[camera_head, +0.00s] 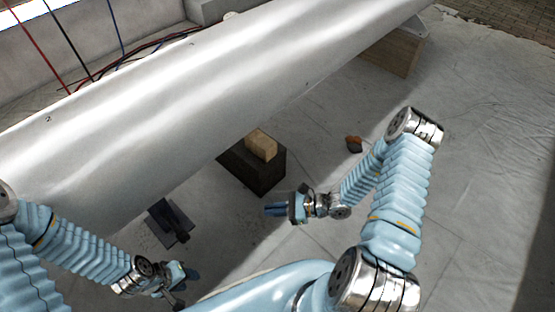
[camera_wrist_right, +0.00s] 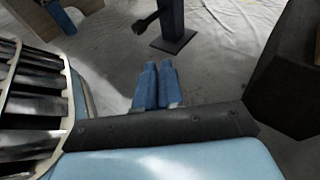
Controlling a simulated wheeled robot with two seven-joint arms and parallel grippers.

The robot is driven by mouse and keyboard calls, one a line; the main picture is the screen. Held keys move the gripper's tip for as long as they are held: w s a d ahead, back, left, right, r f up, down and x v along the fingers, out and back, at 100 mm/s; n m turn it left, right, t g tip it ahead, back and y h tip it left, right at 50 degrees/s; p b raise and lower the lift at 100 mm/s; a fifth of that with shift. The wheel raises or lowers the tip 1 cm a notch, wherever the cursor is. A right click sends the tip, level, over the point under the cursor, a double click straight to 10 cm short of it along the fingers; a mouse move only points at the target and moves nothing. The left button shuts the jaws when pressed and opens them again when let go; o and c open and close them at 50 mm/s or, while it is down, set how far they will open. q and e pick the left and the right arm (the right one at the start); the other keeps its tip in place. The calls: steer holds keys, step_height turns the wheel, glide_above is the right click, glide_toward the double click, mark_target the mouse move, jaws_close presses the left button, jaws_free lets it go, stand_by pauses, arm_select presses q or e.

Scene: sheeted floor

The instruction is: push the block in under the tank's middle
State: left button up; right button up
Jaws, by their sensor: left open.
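The tank (camera_head: 190,90) is a long pale metal cylinder lying diagonally across the head view. A tan wooden block (camera_head: 262,145) sits on top of a dark box (camera_head: 252,172) by the tank's lower edge, near its middle. My left gripper (camera_head: 188,275) is open, low at the left.
A dark stand (camera_head: 170,222) stands on the floor near the tank, left of the box; it also shows in the wrist view (camera_wrist_right: 172,35). A wooden support (camera_head: 393,52) is under the tank's far end. A small orange-brown lump (camera_head: 354,144) lies on the sheet. Right floor is clear.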

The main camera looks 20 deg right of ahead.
steer(key=w+d+m+t, duration=0.1)
steer(key=d+t, duration=0.1)
steer(key=w+d+m+t+h, duration=0.1)
steer(key=w+d+m, duration=0.1)
steer(key=d, duration=0.1)
steer(key=w+d+m+t+h, duration=0.1)
steer(key=d+t, duration=0.1)
steer(key=shift+w+d+f+t, duration=0.2)
steer(key=shift+d+f+t, duration=0.05)
steer(key=shift+t, duration=0.05)
jaws_close()
steer(key=w+d+m+t+h, duration=0.3)
steer(key=d+m+t+h, duration=0.1)
steer(key=d, duration=0.5)
arm_select(q)
step_height(320, 180, down, 3)
steer(key=shift+r+b, duration=0.1)
steer(key=shift+b, duration=0.95)
arm_select(e)
glide_toward(254, 137)
steer(key=shift+s+d+f, duration=0.25)
steer(key=shift+d+f, duration=0.1)
steer(key=shift+f, duration=0.1)
steer(key=shift+s+d+f, duration=0.2)
steer(key=shift+d+f, duration=0.15)
steer(key=shift+f, duration=0.15)
